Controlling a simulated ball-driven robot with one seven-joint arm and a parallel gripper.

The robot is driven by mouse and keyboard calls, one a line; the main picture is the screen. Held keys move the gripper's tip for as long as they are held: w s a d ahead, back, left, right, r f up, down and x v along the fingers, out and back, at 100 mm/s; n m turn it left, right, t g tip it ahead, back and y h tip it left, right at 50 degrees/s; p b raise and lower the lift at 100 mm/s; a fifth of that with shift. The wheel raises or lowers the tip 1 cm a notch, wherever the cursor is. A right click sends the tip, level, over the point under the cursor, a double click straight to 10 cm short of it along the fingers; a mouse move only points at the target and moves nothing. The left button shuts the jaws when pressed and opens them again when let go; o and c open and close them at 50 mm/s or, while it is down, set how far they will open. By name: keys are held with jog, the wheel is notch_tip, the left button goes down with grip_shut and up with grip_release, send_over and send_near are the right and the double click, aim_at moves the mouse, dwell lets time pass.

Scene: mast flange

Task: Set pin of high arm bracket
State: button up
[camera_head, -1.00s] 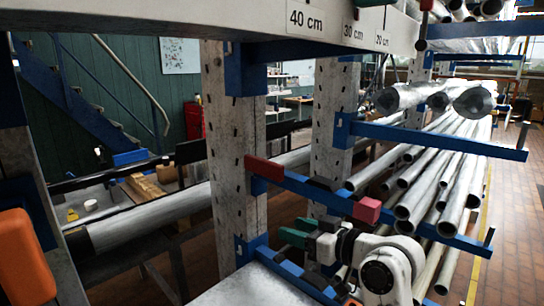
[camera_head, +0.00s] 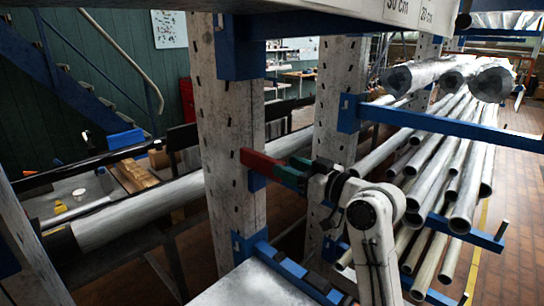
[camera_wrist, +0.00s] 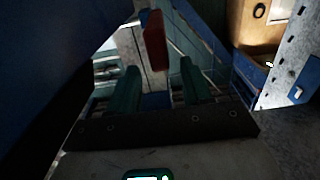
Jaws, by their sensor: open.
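A dark red block-like piece (camera_head: 258,162), apparently the pin, sits against the perforated post (camera_head: 231,150) at the root of a blue bracket arm. My gripper (camera_head: 292,173), with green fingers, is just right of the red piece at the same height. In the wrist view the two green fingers (camera_wrist: 160,88) are apart with nothing between them. The red piece (camera_wrist: 155,40) shows beyond the fingertips, roughly in line with the gap. My gripper and arm hide most of the bracket arm. Whether a finger touches the red piece cannot be told.
A higher blue arm (camera_head: 450,128) extends to the right. Several long metal pipes (camera_head: 440,165) lie on the rack at right. A lower blue arm (camera_head: 285,268) and a white panel (camera_head: 255,285) are below. A large grey pipe (camera_head: 150,208) lies at left.

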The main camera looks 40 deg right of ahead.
aim_at(272, 159)
jog(key=w+p, duration=0.1)
jog(key=w, duration=0.5)
jog(key=shift+w+a, duration=0.15)
grip_shut()
dwell(0.4)
